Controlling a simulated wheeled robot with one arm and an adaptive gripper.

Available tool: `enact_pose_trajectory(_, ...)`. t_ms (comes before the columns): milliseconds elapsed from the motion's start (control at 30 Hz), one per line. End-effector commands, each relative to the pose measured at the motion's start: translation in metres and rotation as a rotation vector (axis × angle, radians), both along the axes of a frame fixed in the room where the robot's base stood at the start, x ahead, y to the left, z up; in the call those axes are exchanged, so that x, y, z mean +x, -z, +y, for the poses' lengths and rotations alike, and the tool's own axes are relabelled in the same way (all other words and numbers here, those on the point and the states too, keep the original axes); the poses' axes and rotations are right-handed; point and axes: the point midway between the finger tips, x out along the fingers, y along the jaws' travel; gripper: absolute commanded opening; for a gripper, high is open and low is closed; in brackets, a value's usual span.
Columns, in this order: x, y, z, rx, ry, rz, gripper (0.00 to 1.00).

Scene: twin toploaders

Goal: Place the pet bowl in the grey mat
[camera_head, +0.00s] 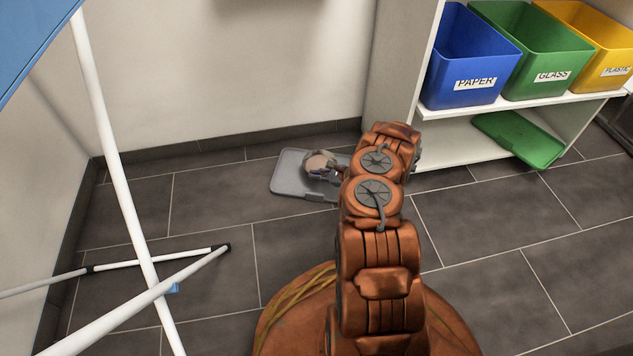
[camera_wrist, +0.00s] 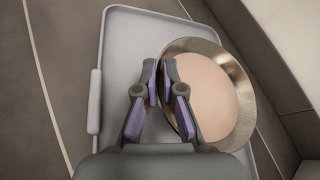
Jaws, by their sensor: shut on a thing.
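The grey mat (camera_head: 288,183) is a shallow rounded tray with a raised rim, flat on the dark floor near the back wall. It also fills the middle of the wrist view (camera_wrist: 125,45). The pet bowl (camera_head: 317,162) is round and metallic with a pinkish-beige inside; in the wrist view (camera_wrist: 210,90) it appears over the mat and covers part of the mat's right edge. My gripper (camera_wrist: 166,72) is shut on the bowl's left rim. I cannot tell whether the bowl touches the mat. My arm hides the mat's right part in the head view.
A white shelf (camera_head: 480,145) at the right holds blue (camera_head: 470,60), green (camera_head: 530,50) and yellow (camera_head: 590,35) bins, with a green lid (camera_head: 518,138) below. A white-legged folding frame (camera_head: 118,190) stands at left. Floor between the frame and mat is clear.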

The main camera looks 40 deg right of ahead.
Motion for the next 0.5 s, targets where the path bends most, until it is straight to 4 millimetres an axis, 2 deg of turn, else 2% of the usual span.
enact_pose_trajectory(33, -0.001, 0.011, -0.001, 0.0, 0.001, 0.001, 0.0)
enact_pose_trajectory(167, -0.001, 0.026, 0.0, 0.002, 0.001, 0.001, 0.0)
enact_pose_trajectory(500, -0.001, 0.027, -0.001, 0.002, 0.002, 0.001, 0.0)
